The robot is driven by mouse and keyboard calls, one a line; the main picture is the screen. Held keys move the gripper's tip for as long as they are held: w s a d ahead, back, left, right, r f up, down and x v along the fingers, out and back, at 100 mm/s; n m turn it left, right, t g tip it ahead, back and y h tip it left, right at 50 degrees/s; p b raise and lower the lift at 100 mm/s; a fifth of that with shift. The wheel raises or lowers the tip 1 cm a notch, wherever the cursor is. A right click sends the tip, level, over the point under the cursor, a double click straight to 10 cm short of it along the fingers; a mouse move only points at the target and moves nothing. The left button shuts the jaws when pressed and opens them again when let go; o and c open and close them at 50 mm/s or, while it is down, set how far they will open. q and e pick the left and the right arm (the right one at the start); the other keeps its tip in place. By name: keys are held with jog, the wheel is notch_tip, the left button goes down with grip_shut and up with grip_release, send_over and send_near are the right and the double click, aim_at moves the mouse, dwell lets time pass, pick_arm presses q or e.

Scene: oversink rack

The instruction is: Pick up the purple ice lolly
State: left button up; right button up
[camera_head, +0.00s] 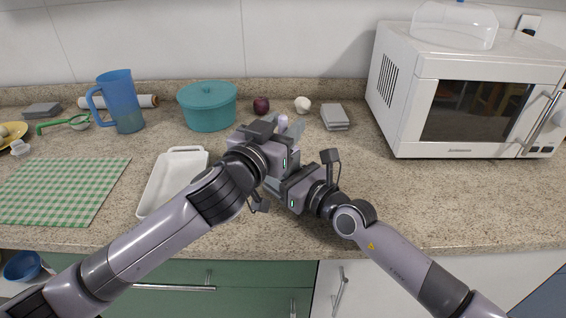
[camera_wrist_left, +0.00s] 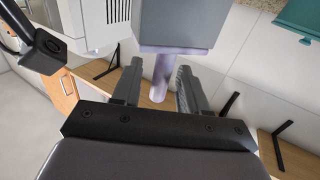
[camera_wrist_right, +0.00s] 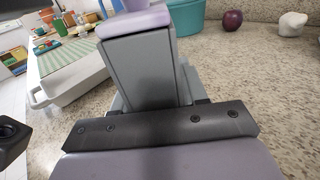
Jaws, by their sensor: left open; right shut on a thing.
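My right gripper (camera_wrist_right: 150,98) is shut on a grey block (camera_wrist_right: 143,72), which looks like a mould. A lavender rim and a lavender stick, seemingly the purple ice lolly (camera_wrist_right: 135,18), show at its end. My left gripper (camera_wrist_left: 160,80) is open, with its fingers on either side of the lolly's stick (camera_wrist_left: 163,68). I cannot tell whether they touch it. In the head view the two grippers meet above the counter, and my left gripper (camera_head: 284,130) and wrist hide most of the block.
A white tray (camera_head: 150,190) lies left of the grippers. A teal pot (camera_head: 208,108), a purple onion (camera_head: 261,106), a garlic bulb (camera_head: 302,104) and a grey box (camera_head: 335,118) stand behind. A microwave (camera_head: 400,110) stands at the right. The front right counter is clear.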

pick_arm(q)
grip_shut()
notch_tip(320, 180, up, 18)
dwell(0.7)
pick_arm(e)
jog(key=o, duration=1.2)
jog(key=shift+s+d, duration=0.1)
